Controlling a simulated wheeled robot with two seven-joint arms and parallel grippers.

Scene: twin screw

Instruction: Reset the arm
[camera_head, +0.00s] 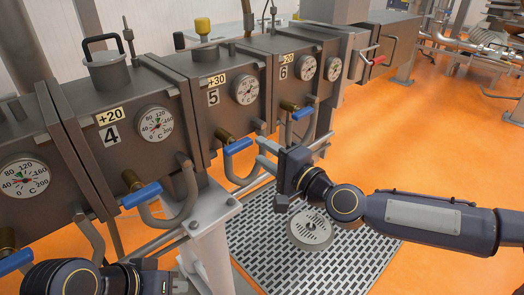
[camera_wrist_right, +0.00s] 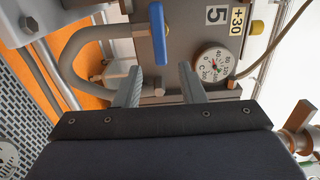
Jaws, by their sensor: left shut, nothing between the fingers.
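My right arm comes in from the right in the head view. Its gripper (camera_head: 267,154) points left toward the grey machine, near the blue-handled valve (camera_head: 238,146) of unit 5. In the right wrist view the two fingers of the right gripper (camera_wrist_right: 160,90) stand apart with nothing between them. The blue handle (camera_wrist_right: 157,32) shows beyond the fingertips there, apart from them. My left gripper (camera_head: 182,284) shows only in part at the bottom edge of the head view, low in front of the machine, shut and empty.
The machine has numbered units with dial gauges (camera_head: 157,124). Blue valve handles (camera_head: 141,195) and curved grey pipes (camera_head: 189,187) stick out from its front. A perforated metal floor plate (camera_head: 345,258) lies below the right arm. Orange floor (camera_head: 450,130) is open at right.

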